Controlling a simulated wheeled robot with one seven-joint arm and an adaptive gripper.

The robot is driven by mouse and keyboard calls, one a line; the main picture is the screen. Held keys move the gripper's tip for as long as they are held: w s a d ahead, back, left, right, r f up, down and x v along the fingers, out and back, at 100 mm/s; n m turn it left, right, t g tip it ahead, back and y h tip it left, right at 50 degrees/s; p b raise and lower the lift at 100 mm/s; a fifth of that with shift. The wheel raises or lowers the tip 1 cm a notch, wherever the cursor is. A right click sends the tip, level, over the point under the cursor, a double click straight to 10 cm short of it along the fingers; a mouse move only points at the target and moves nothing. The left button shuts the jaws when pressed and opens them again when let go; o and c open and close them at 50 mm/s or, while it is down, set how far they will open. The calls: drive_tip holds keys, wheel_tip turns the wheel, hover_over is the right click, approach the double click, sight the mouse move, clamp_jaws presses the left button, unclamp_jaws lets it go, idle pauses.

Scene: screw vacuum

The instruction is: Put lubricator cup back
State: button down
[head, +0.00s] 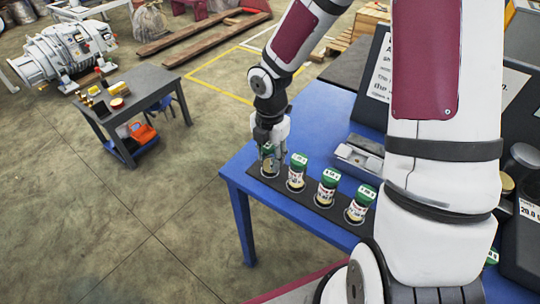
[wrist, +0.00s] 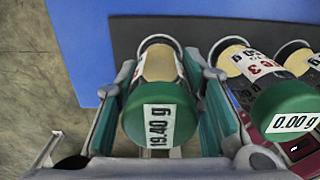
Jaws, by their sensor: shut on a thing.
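My gripper (head: 269,152) points down over the left end of the black rack. It is shut on the lubricator cup (head: 268,163). In the wrist view this cup (wrist: 160,112) has a green lid labelled "19.40 g" and stands between the two fingers (wrist: 160,80). Its base is at the end place of the black rack (head: 322,209); I cannot tell whether it is fully seated. Three other green-lidded cups, such as the nearest (head: 297,172), stand in a row to its right. One neighbour (wrist: 282,108) reads "0.00 g".
The rack lies along the front edge of a blue table (head: 232,172). A grey metal device (head: 358,157) sits behind the cups. A dark side table (head: 145,86) with small items stands at left, near a white vacuum pump (head: 62,52). Open floor lies between.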

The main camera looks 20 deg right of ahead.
drive_tip(key=shift+f, duration=0.15)
drive_tip(key=c, duration=1.1)
unclamp_jaws()
wheel_tip(320, 180, up, 12)
drive_tip(key=p, duration=0.2)
drive_tip(key=shift+f+p, duration=0.2)
drive_tip(key=shift+p, duration=0.2)
drive_tip(key=shift+s+r, duration=0.15)
drive_tip(key=shift+r, duration=0.4)
drive_tip(key=s+r+m+t, duration=0.1)
drive_tip(key=s+r+m, duration=0.4)
drive_tip(key=s+m, duration=0.2)
drive_tip(key=s+r+m+t, duration=0.1)
drive_tip(key=s+r+m, duration=0.5)
drive_tip(key=s+m, duration=0.2)
drive_tip(key=s+r+m+t, duration=0.2)
drive_tip(key=s+r+m, duration=0.3)
drive_tip(key=s+m, duration=0.2)
drive_tip(key=shift+s+d+r+m, duration=0.1)
drive_tip(key=shift+s+m, duration=0.05)
drive_tip(key=shift+m, duration=0.55)
drive_tip(key=shift+s+d+r+m, duration=0.1)
drive_tip(key=shift+s+m, duration=0.05)
drive_tip(key=shift+m, duration=0.55)
